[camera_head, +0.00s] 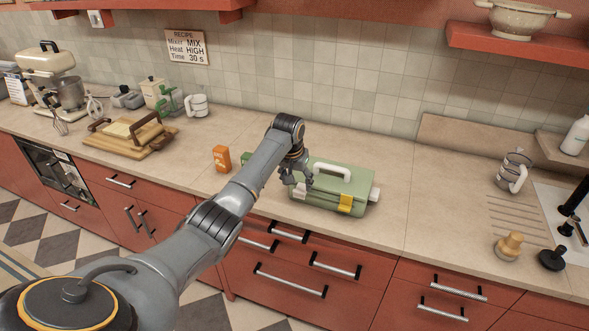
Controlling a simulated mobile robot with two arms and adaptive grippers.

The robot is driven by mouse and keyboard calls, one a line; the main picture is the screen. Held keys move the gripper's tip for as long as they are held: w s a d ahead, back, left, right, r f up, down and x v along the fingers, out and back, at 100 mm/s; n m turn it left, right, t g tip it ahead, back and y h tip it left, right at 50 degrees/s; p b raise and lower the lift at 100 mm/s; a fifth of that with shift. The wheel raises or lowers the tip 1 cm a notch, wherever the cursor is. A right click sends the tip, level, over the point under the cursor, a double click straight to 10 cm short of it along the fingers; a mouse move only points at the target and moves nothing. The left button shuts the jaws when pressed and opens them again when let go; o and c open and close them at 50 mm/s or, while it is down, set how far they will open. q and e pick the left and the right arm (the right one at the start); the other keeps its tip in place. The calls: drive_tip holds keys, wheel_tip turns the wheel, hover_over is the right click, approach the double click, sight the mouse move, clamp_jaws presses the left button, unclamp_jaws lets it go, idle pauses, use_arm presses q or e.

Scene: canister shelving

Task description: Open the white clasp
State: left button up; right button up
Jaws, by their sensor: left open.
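A green box (328,201) with a lid and a white top handle (334,170) stands on the counter right of the middle. A yellow clasp (345,202) is on the right part of its front. A small white clasp (299,190) shows at the left part of the front, partly hidden by my gripper. A white piece (375,193) also sticks out at the box's right end. My left gripper (300,182) is open at the box's left front, fingers pointing down close to the white clasp. Whether they touch it, I cannot tell. My right gripper is not in view.
An orange carton (222,158) stands on the counter left of my arm. A wooden board (125,145), a stand mixer (50,72) and small jars are farther left. The counter (440,215) right of the box is clear up to the sink area.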

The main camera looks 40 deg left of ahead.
use_arm(q)
drive_tip(key=v, duration=0.7)
drive_tip(key=shift+r, duration=0.15)
